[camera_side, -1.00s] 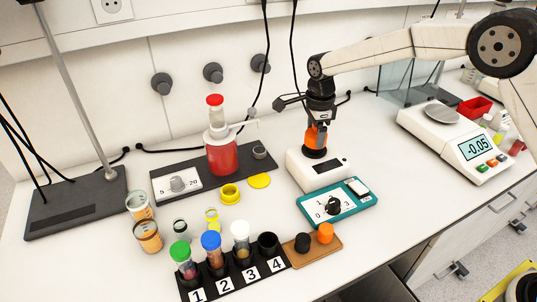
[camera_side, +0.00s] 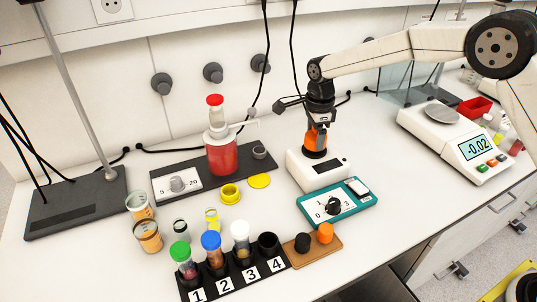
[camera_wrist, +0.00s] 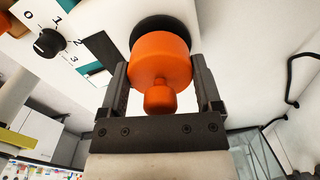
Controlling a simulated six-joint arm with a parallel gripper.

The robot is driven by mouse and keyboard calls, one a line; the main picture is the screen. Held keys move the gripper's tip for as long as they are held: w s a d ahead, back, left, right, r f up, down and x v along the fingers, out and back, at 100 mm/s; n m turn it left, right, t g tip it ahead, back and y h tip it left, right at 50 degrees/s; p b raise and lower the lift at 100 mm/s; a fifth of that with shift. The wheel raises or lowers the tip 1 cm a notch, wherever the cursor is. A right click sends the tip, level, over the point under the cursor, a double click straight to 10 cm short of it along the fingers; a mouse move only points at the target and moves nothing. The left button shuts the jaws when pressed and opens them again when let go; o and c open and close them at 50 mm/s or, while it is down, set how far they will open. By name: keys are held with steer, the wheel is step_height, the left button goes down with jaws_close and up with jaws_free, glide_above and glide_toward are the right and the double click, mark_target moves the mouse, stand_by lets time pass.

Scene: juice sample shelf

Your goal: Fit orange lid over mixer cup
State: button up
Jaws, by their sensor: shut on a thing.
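An orange lid-like piece (camera_side: 316,140), wide and round with a narrower knob on top, is between the jaws of my gripper (camera_side: 317,128). It also shows in the wrist view (camera_wrist: 160,60), with my two fingers (camera_wrist: 163,78) on either side of it. My gripper is shut on it. It is right above the black round cup (camera_side: 315,154) on the white mixer (camera_side: 319,170). The cup's black rim (camera_wrist: 165,22) shows behind the piece in the wrist view. I cannot tell whether the piece is fully seated. The cup's inside is hidden.
A teal dial box (camera_side: 352,193) stands close in front of the mixer. A brown board (camera_side: 313,250) bears a black cap and an orange cap (camera_side: 325,233). A numbered tube rack (camera_side: 222,282) is at the front left, a scale (camera_side: 440,140) at the right.

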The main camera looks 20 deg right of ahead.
steer(key=shift+f, duration=0.2)
steer(key=o, duration=1)
steer(key=shift+r, duration=0.1)
steer(key=shift+r, duration=3.85)
